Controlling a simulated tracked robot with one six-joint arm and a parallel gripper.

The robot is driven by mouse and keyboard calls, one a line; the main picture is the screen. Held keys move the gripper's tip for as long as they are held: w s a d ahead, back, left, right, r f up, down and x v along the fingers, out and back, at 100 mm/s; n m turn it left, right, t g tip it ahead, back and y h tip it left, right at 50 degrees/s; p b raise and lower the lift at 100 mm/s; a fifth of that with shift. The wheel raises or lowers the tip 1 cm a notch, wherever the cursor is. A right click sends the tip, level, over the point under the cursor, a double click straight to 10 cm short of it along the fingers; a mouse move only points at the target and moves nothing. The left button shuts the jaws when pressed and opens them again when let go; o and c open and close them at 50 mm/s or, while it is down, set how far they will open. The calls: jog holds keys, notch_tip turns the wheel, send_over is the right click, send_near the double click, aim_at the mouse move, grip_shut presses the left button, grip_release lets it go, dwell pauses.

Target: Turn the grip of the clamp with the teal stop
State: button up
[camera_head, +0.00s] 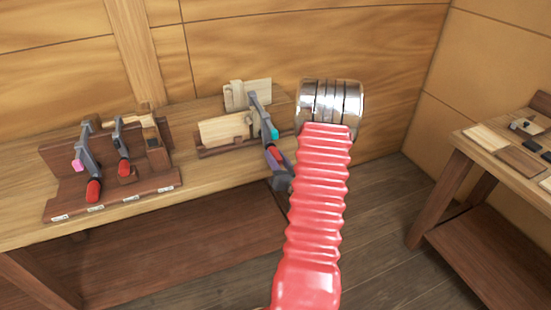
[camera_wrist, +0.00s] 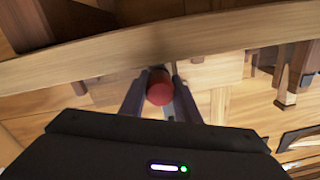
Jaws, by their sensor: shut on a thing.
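The clamp with the teal stop (camera_head: 274,133) has a grey bar (camera_head: 259,112) and a red grip (camera_head: 270,152) at its lower end. It is set at the pale boards on the bench. My gripper (camera_head: 278,165) is at this grip from below, partly hidden behind my red arm. In the wrist view, the red grip (camera_wrist: 160,89) sits between my two dark fingers, which are shut on it. The teal stop cannot be made out in the wrist view.
A dark wooden rack (camera_head: 112,193) at the left of the bench (camera_head: 215,173) holds two other clamps, one with a pink stop (camera_head: 78,165). Both have red grips. A second table (camera_head: 450,170) stands at the right. Open floor lies between.

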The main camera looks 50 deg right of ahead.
jog(key=shift+m+y, duration=0.3)
jog(key=shift+m, duration=1.1)
jog(key=shift+s, duration=0.1)
jog(key=o, duration=1)
jog(key=shift+o, duration=0.2)
jog(key=v, duration=1.3)
jog(key=shift+s+a+f, duration=0.2)
jog(key=shift+s+f, duration=0.1)
jog(key=shift+s, duration=0.05)
